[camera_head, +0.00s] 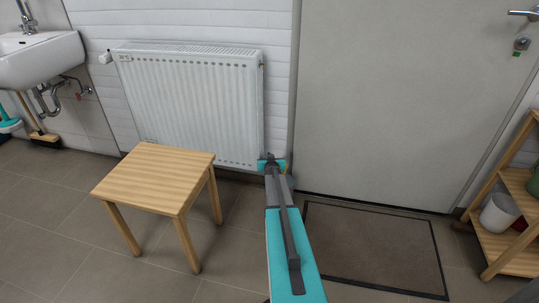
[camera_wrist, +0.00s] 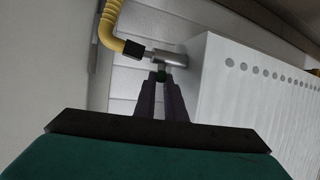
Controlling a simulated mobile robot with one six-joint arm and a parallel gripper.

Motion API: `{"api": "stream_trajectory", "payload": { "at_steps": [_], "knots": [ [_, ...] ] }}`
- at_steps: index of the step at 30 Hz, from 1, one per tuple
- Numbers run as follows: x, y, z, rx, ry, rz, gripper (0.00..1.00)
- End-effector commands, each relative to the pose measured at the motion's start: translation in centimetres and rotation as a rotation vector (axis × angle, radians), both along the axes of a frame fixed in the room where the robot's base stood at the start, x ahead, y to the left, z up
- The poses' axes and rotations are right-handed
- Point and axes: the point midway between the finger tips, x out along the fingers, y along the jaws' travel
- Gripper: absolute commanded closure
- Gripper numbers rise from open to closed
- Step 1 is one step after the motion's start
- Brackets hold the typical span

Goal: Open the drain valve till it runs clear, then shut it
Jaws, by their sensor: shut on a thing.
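The drain valve (camera_wrist: 172,60) is a silver metal fitting on the end of the white radiator (camera_head: 190,95), which also shows in the wrist view (camera_wrist: 250,100). A yellow hose (camera_wrist: 109,22) with a black end piece (camera_wrist: 134,49) joins the valve. In the head view my gripper (camera_head: 270,160) is at the radiator's lower right corner and hides the valve. No water shows, and how far the knob is turned cannot be told.
A wooden stool (camera_head: 155,175) stands close in front of the radiator, left of my arm. A doormat (camera_head: 375,248) lies before the grey door (camera_head: 385,90). A wooden shelf (camera_head: 515,215) is at the right, a sink (camera_head: 40,60) at the left.

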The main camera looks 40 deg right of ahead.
Motion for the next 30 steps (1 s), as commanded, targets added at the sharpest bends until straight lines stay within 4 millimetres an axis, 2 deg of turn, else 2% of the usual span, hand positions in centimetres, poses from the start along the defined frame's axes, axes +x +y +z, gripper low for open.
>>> {"api": "stream_trajectory", "payload": {
  "at_steps": [1,30],
  "knots": [
    [-0.02,-0.43,0.5,-0.004,-0.002,-0.011,1.0],
    [0.66,-0.25,1.19,-0.008,-0.013,-0.094,1.0]
  ]
}}
